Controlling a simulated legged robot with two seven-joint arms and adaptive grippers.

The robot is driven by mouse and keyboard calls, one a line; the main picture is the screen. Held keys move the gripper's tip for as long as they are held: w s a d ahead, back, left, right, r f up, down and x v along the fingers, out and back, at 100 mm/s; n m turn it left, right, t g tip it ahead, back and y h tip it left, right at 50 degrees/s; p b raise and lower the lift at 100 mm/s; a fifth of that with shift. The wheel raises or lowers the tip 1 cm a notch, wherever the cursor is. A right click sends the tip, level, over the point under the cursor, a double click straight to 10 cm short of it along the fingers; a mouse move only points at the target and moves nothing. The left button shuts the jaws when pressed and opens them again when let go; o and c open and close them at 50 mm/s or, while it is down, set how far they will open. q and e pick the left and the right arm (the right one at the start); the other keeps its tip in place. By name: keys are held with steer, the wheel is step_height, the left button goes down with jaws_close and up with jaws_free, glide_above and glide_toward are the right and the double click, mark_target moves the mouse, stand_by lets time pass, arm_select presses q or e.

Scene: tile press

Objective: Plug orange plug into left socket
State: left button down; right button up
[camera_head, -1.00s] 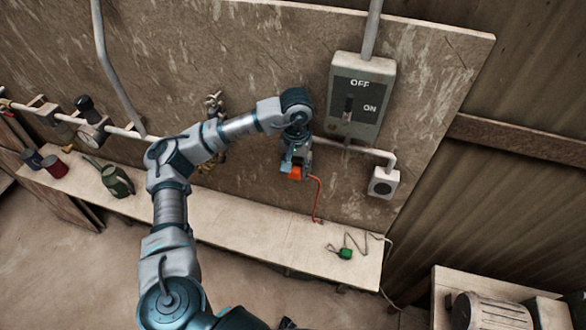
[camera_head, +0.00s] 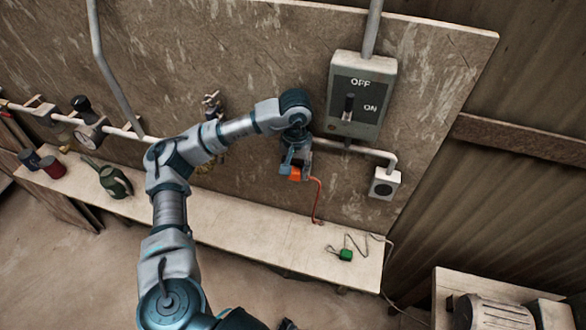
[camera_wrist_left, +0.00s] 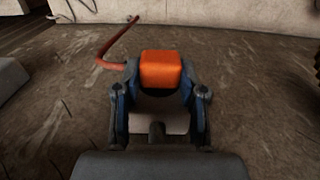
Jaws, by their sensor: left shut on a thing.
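The orange plug (camera_head: 295,174) is held in my left gripper (camera_head: 297,163), close to the wall board. In the left wrist view the orange plug (camera_wrist_left: 161,70) sits between the two blue fingers of my left gripper (camera_wrist_left: 160,90), which is shut on it. A red cable (camera_head: 318,200) runs from the plug down to the bench. A pale surface shows just behind the plug between the fingers; the left socket is hidden behind my gripper, so I cannot tell whether the plug touches it. Another socket (camera_head: 383,185) is on the wall to the right. My right gripper is not clearly seen.
A switch box (camera_head: 360,97) marked OFF and ON is above the sockets. A green plug (camera_head: 346,254) with a cord lies on the bench (camera_head: 265,235).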

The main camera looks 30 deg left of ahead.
arm_select(q)
steer(key=shift+w+d+f, duration=0.1)
steer(key=shift+w+f, duration=0.05)
steer(key=shift+f, duration=0.15)
arm_select(e)
steer(key=shift+f, duration=0.2)
arm_select(q)
steer(key=shift+r, duration=0.1)
arm_select(e)
steer(key=shift+f, duration=0.15)
arm_select(q)
steer(key=shift+w+r, duration=0.2)
steer(key=shift+r, duration=0.2)
steer(key=shift+w+a+r, duration=0.25)
steer(key=shift+r, duration=0.1)
arm_select(e)
steer(key=shift+s+d, duration=0.1)
steer(key=shift+s, duration=0.35)
stand_by(1.1)
arm_select(q)
steer(key=shift+s+d+f+b, duration=0.2)
steer(key=shift+s+f+b, duration=0.3)
steer(key=shift+b, duration=0.3)
arm_select(e)
steer(key=shift+w+f, duration=0.5)
steer(key=shift+w, duration=0.05)
